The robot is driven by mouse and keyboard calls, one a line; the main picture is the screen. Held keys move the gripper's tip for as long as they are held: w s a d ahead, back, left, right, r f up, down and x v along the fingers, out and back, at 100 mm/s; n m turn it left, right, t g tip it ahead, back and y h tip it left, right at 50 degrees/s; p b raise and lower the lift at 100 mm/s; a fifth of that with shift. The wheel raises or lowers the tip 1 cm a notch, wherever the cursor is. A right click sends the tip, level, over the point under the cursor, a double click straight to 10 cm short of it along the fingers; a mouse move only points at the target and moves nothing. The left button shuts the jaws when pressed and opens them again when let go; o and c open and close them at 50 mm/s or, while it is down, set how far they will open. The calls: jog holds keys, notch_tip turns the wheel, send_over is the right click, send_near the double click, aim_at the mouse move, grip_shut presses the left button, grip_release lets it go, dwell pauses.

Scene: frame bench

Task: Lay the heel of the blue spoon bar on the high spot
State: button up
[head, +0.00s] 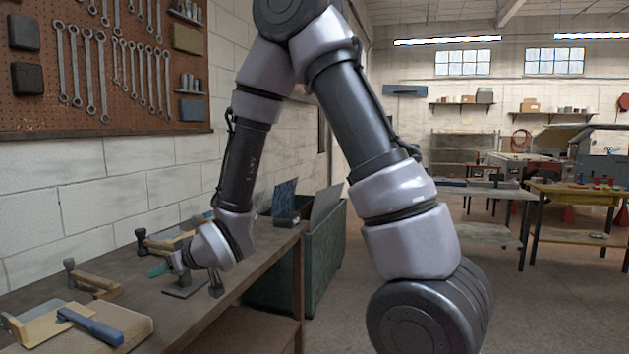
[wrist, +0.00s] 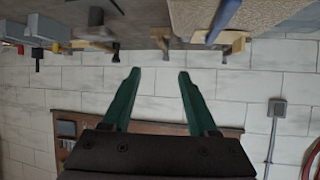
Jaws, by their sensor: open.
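The blue spoon bar (head: 90,326) lies at the front left of the bench, on a tan board or panel (head: 135,330). A blue bar that looks like it also shows at the top of the wrist view (wrist: 224,18), beside a tan textured surface (wrist: 260,14). I cannot make out a high spot on the panel. My gripper (head: 157,270) is over the bench, further back than the spoon bar and apart from it. In the wrist view its two green fingers (wrist: 157,74) are spread, with nothing between them.
Wooden-handled hammers (head: 95,283) lie along the wall side of the bench (head: 215,312). A dark plate (head: 185,286) sits below my gripper. A green bin (head: 325,262) stands beyond the bench end. Wrenches hang on a pegboard (head: 150,20) above.

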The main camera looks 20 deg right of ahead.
jog(key=s+d+r+m+h, duration=0.1)
jog(key=d+r+m+h, duration=0.15)
jog(key=d+r, duration=0.6)
jog(key=d+r+m+h, duration=0.2)
jog(key=d+r+m, duration=0.3)
jog(key=d, duration=0.6)
jog(key=s+d+r+m, duration=0.1)
jog(key=s+d+r, duration=0.1)
jog(key=s, duration=0.3)
jog(key=s+d+r+m+g, duration=0.1)
jog(key=s+d+r, duration=0.2)
jog(key=s+d, duration=0.2)
jog(key=s+d+r+m+g+h, duration=0.1)
jog(key=s+d+r, duration=0.2)
jog(key=s, duration=0.3)
jog(key=shift+s+d+r+m, duration=0.2)
jog(key=shift+s+d+m, duration=0.05)
jog(key=shift+s+m, duration=0.15)
jog(key=shift+a+g, duration=0.1)
jog(key=shift+g, duration=0.2)
